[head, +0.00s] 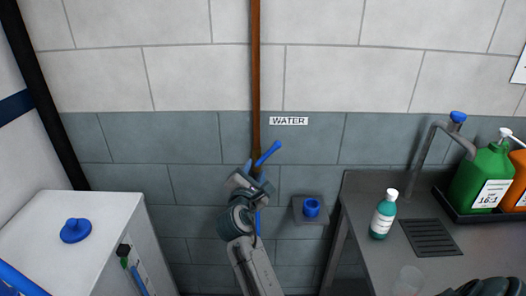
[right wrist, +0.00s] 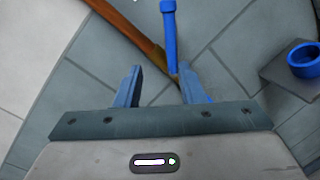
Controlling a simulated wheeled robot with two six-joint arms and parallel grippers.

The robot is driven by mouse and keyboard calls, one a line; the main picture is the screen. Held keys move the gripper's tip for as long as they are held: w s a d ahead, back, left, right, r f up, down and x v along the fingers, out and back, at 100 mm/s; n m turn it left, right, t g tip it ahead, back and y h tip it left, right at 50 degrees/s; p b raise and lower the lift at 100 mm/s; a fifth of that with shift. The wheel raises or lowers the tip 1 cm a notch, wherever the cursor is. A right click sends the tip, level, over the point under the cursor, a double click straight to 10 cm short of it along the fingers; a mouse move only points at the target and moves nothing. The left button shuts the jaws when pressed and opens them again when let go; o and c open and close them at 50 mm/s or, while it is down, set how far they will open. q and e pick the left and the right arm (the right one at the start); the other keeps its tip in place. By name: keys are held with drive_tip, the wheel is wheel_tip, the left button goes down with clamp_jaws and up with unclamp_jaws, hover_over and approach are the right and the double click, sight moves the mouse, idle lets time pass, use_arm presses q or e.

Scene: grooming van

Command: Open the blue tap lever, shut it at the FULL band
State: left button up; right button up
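The blue tap lever (head: 268,153) is on the brown pipe under the WATER label (head: 289,121), slanting up to the right. It also shows in the right wrist view (right wrist: 170,38), just beyond and between the fingertips. My right gripper (head: 255,173) is at the lower end of the lever. In the right wrist view its fingers (right wrist: 160,72) are apart, with nothing clearly held between them. I cannot tell whether a finger touches the lever. No FULL lettering is readable. A narrow strip with green and blue parts (head: 134,272) shows on the white cabinet's side. My left gripper is not in view.
A blue cup (head: 311,208) sits on a small grey wall ledge right of the pipe. A counter (head: 375,262) at the right holds a teal bottle (head: 383,216), a tap and pump jugs. A white cabinet (head: 40,262) with a blue knob (head: 75,230) stands left.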

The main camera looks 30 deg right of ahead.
sight(269, 154)
drive_tip(key=shift+g+h, duration=0.5)
drive_tip(key=d, duration=0.1)
drive_tip(key=w+d+p, duration=0.1)
drive_tip(key=d, duration=0.2)
drive_tip(key=shift+w+d+r+p, duration=0.35)
drive_tip(key=shift+d, duration=0.05)
drive_tip(key=p+x, duration=0.1)
drive_tip(key=x, duration=0.4)
drive_tip(key=shift+w+f, duration=0.15)
drive_tip(key=shift+w, duration=0.1)
drive_tip(key=shift+w+d, duration=0.25)
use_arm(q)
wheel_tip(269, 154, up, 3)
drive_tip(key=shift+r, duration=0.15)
use_arm(e)
drive_tip(key=shift+f, duration=0.1)
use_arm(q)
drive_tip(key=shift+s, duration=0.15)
use_arm(e)
clamp_jaws()
